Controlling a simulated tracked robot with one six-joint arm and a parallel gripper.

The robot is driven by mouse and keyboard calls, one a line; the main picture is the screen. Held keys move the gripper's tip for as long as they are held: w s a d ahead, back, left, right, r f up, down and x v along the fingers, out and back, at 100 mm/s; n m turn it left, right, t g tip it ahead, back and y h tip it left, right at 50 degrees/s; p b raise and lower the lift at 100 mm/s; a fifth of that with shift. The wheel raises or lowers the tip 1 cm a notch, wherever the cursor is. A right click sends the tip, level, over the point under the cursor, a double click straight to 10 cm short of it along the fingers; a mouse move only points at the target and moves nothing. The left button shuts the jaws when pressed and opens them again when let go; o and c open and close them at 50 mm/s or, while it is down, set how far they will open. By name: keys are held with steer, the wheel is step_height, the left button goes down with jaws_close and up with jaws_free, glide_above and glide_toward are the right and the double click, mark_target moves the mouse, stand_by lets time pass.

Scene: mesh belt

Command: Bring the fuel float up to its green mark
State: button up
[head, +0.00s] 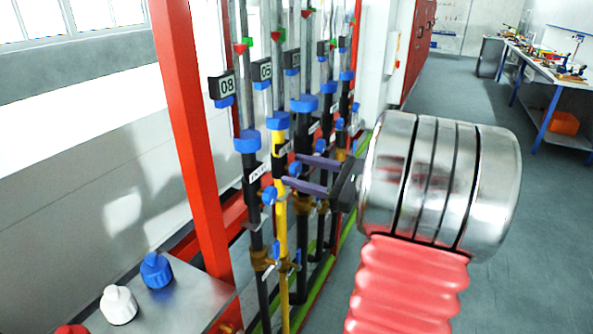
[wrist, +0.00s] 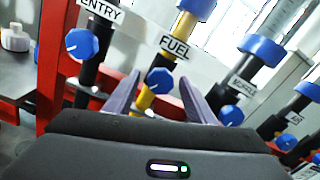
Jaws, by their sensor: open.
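The fuel pipe (head: 281,215) is yellow, with a blue collar (head: 278,121) and a clear tube above it. A green mark (head: 278,35) and a small red piece show near the tube's top; which is the float I cannot tell. The FUEL label (wrist: 174,47) is above a blue knob (wrist: 159,80) with a white pointer line in the wrist view; this knob (head: 294,168) also shows in the head view. My gripper (head: 291,170) is open, its two purple fingers on either side of the knob. Contact is not visible.
The dark ENTRY pipe (wrist: 94,70) with its knob (wrist: 82,43) stands left, and the dark pipes of the rack stand right, close to my fingers. A red post (head: 190,140) is at the left. Grey floor (head: 440,110) lies open at the right.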

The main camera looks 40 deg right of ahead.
steer(key=shift+w+a, duration=0.25)
steer(key=shift+w, duration=0.35)
steer(key=shift+c, duration=0.4)
steer(key=c, duration=1)
steer(key=shift+o, duration=0.2)
steer(key=shift+m, duration=0.9)
